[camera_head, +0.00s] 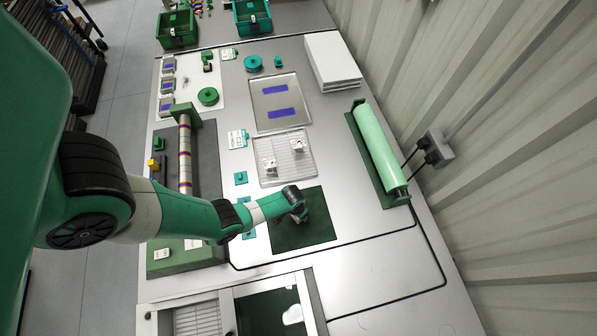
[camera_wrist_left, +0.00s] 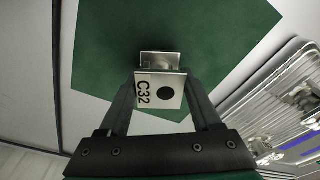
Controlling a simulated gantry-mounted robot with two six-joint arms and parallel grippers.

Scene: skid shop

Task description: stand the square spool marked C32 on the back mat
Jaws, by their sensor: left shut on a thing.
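The square spool marked C32 (camera_wrist_left: 160,90) is pale metal, with its label and a dark round hole facing the left wrist camera. My left gripper (camera_wrist_left: 158,82) is shut on it, one finger on each side. The spool is over a dark green mat (camera_wrist_left: 205,28), which also shows in the head view (camera_head: 290,238) under my left gripper (camera_head: 301,213). I cannot tell whether the spool touches the mat. In the head view the spool is mostly hidden by my wrist. My right gripper is not in view.
A wire rack tray (camera_head: 286,170) holding two pale square pieces stands beside the mat. Beyond it lies a tray (camera_head: 275,98) with purple strips. A green roller (camera_head: 379,150) is at the right. A sink-like basin (camera_head: 270,312) is at the near edge. The bench right of the mat is clear.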

